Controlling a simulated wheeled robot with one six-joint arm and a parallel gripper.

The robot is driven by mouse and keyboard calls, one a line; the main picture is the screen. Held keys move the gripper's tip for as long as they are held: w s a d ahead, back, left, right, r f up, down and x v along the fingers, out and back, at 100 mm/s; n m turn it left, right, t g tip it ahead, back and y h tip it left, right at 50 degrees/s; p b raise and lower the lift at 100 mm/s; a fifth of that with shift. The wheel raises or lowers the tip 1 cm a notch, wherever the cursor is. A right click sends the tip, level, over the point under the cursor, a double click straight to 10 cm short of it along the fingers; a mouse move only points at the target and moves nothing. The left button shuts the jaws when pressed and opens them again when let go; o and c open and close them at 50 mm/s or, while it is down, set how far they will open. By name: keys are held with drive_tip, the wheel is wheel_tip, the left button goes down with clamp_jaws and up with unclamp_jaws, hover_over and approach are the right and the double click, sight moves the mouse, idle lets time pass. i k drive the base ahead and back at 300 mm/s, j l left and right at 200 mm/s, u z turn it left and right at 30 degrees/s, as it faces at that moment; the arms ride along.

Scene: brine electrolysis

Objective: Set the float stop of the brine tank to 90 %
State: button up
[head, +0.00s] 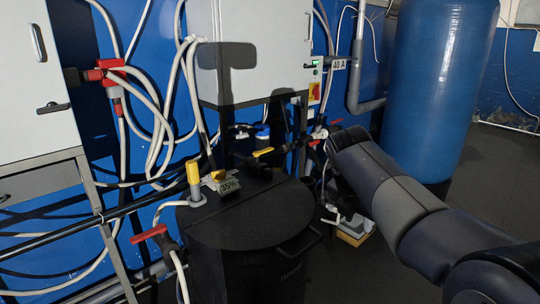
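The brine tank (255,225) is a black round tank with a flat lid, at the lower middle of the head view. At the back left of its lid, a small display (229,186) reads 35%. A small yellow part (218,175) sits just behind the display. Beside them stands a yellow upright cylinder (193,173) on a pale base. I cannot tell which of these parts is the float stop. My arm reaches in from the lower right and ends to the right of the tank, apart from the display. My gripper cannot be made out beyond the arm's end.
A red-handled valve (150,234) is left of the tank, and a yellow-handled valve (263,152) is behind it. A large blue vessel (438,90) stands at right. Hoses crowd the left.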

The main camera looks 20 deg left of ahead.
sight(218, 176)
drive_tip(key=i+j+z, duration=0.15)
drive_tip(key=j+z, duration=0.15)
drive_tip(key=j, duration=0.95)
drive_tip(key=j+z, duration=0.35)
drive_tip(key=j, duration=2.05)
